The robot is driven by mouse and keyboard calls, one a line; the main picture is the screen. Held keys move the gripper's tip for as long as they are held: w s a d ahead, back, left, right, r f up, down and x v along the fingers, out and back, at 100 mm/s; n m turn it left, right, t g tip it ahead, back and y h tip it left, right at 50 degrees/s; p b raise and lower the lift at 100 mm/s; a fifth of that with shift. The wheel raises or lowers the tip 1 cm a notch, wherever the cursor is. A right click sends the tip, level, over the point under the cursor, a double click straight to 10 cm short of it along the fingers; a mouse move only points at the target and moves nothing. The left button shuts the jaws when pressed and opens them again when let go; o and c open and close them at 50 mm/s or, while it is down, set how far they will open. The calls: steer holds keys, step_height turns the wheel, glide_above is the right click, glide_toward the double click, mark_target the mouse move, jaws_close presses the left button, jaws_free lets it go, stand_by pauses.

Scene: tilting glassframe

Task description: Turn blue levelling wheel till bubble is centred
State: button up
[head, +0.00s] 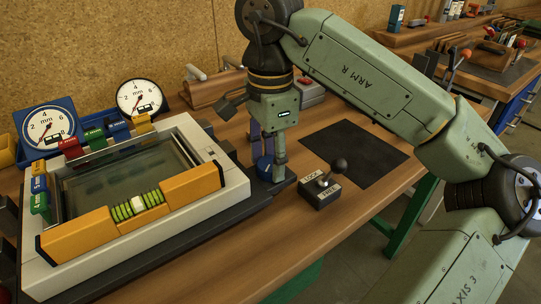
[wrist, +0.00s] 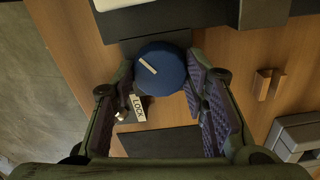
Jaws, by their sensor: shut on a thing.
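The blue levelling wheel (head: 264,168) stands at the right corner of the tilting glass frame (head: 208,202). My gripper (head: 264,150) points down over it. In the wrist view the wheel (wrist: 160,72) sits between the fingertips of my gripper (wrist: 160,75), which is shut on its sides. A pale stripe on the wheel's top slants down to the right. The green-yellow level vial (head: 122,212) lies between orange blocks on the frame's front edge. Its whitish bubble (head: 138,203) appears near the vial's middle; the exact offset is too small to tell.
A lever box (head: 318,196) marked LOCK and FREE stands close to the right of the wheel; its LOCK label (wrist: 138,107) shows beside a finger. A dark mat (head: 350,150) lies clear at the right.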

mark_target(271, 164)
steer(key=o, duration=1.1)
steer(key=shift+o, duration=0.2)
steer(key=shift+r, duration=0.1)
step_height(271, 164, up, 12)
